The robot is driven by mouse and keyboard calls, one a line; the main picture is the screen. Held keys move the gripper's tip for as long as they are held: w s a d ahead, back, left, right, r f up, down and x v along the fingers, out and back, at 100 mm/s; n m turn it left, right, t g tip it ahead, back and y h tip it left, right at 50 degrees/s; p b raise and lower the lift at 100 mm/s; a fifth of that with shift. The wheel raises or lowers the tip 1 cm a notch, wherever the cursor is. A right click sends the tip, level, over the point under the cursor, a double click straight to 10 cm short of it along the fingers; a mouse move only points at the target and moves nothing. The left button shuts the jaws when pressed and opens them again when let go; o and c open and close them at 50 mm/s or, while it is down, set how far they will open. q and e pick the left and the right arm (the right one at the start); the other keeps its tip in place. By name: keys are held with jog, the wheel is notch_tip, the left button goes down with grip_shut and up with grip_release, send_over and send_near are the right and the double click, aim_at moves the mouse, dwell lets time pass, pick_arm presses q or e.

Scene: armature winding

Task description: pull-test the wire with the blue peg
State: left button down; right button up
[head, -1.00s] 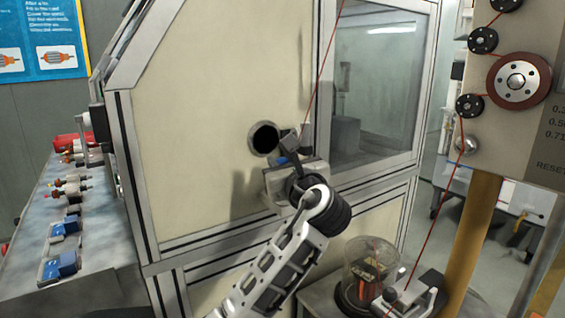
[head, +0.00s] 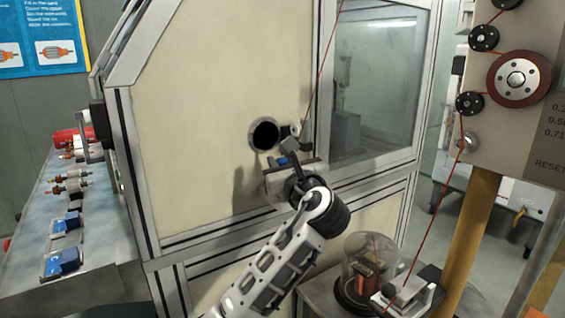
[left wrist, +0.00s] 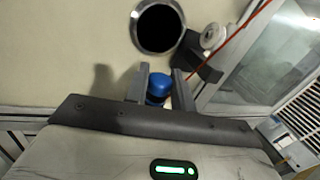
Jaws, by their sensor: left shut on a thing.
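My left gripper (head: 288,157) is in front of the cream machine panel, just below and right of its round dark hole (head: 265,135). It is shut on the blue peg (head: 281,161). In the left wrist view the blue peg (left wrist: 158,87) shows its rounded blue top between the two grey fingers (left wrist: 159,86). The red wire (head: 322,70) comes down from the top to a small guide beside the hole. In the left wrist view the red wire (left wrist: 232,42) passes right of the fingers, by a white roller (left wrist: 212,36). Whether the wire touches the peg is hidden. My right gripper is not in view.
A pulley panel (head: 525,120) on yellow posts stands at the right, with red wire running down to a clamp (head: 408,292). A glass dome (head: 370,265) stands beside it. A sloped bench (head: 95,265) with blue and red parts is at the left.

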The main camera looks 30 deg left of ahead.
pick_arm(q)
jog(key=shift+f, duration=1)
jog(key=c, duration=1.1)
grip_release()
